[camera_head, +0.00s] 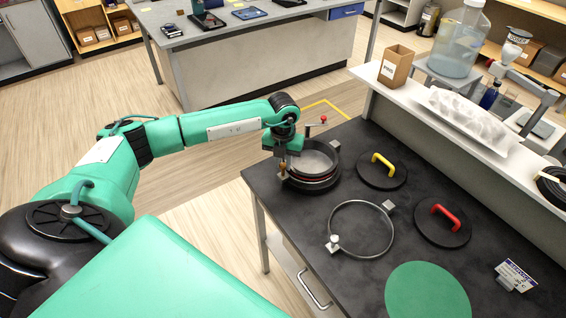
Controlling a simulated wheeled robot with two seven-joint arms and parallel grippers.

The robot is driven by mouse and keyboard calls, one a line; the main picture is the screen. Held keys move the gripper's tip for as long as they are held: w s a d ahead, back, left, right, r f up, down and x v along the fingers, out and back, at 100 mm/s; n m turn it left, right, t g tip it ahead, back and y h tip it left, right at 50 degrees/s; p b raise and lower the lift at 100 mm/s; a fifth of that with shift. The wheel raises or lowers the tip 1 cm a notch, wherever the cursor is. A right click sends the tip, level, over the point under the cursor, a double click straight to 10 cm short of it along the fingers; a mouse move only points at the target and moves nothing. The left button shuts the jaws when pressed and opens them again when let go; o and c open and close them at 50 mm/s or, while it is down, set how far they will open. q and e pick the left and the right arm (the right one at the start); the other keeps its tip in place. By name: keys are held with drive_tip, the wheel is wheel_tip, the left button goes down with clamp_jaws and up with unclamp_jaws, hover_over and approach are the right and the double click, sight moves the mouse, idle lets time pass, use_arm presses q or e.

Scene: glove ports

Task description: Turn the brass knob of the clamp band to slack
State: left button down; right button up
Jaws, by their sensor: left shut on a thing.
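A round port (316,157) with a dark rim stands at the far left corner of the black bench top, with a clamp band (318,184) around its lower part. My left gripper (283,164) reaches down at the port's left side. It is shut on the small brass knob (283,168) there, which is mostly hidden by the fingers. A separate metal ring (391,243) with a small pale knob (332,243) lies loose on the bench in front of the port. My right gripper is not in view.
A black lid with a yellow handle (383,163) and one with a red handle (446,216) lie right of the port. A red-tipped lever (323,119) rises behind it. A green disc (427,291) lies near the front. A white shelf (414,108) bounds the bench at right.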

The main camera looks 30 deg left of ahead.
use_arm(q)
drive_tip(key=n+b, duration=0.1)
drive_tip(key=n, duration=0.1)
drive_tip(key=shift+f+n, duration=0.15)
drive_tip(key=shift+n, duration=0.15)
drive_tip(key=n+b, duration=0.1)
drive_tip(key=n, duration=0.1)
drive_tip(key=shift+n+b, duration=0.3)
drive_tip(key=shift+n, duration=0.1)
drive_tip(key=n+b, duration=0.1)
drive_tip(key=n, duration=0.1)
drive_tip(key=shift+n, duration=0.4)
drive_tip(key=n+b, duration=0.1)
drive_tip(key=n, duration=0.2)
drive_tip(key=shift+n, duration=0.3)
drive_tip(key=n, duration=0.3)
drive_tip(key=shift+n+b, duration=0.35)
drive_tip(key=shift+n, duration=1.75)
